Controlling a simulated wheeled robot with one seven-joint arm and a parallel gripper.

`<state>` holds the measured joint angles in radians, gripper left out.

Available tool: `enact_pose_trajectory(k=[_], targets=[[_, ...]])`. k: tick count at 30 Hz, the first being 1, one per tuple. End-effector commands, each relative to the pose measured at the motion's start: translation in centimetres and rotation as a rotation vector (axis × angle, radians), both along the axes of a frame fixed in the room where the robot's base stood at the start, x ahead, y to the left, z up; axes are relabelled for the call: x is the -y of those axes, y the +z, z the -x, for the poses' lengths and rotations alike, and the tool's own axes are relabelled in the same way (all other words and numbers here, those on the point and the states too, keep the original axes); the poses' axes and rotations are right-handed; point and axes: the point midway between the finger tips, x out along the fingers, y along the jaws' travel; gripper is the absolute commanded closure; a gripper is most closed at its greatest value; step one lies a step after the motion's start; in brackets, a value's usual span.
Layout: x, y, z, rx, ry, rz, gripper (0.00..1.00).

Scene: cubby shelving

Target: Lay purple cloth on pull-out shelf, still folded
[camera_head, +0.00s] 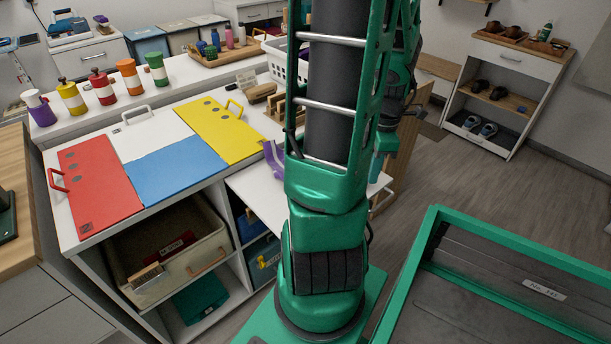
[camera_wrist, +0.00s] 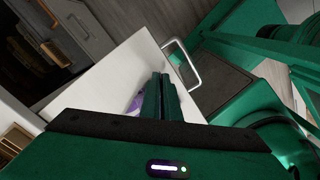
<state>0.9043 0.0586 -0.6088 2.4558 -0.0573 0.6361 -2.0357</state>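The purple cloth (camera_head: 272,158) shows in the head view just left of my arm, over the white pull-out shelf (camera_head: 250,190). Most of it is hidden behind my arm. In the wrist view a small piece of the purple cloth (camera_wrist: 136,102) shows beside my fingers, above the white shelf surface (camera_wrist: 105,78). My gripper (camera_wrist: 163,88) has its two green fingers close together, and the cloth appears pinched between them. How the cloth is folded, and how much of it touches the shelf, is hidden. The head view hides my fingertips.
The shelf's metal handle (camera_wrist: 184,62) is close to my fingers. Red (camera_head: 95,185), blue (camera_head: 175,168) and yellow (camera_head: 220,130) panels lie on the cubby top. A beige bin (camera_head: 165,262) sits below. A white basket (camera_head: 283,62) stands behind. Open floor lies right.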

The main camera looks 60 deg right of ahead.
Motion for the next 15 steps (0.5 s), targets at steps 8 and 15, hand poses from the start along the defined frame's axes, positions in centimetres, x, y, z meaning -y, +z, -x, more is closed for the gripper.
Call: enact_pose_trajectory(k=[8,15], targets=[[0.22,-0.58,0.64,0.001,0.0,0.001,1.0],[0.21,-0.57,0.61,0.001,0.0,0.001,0.79]])
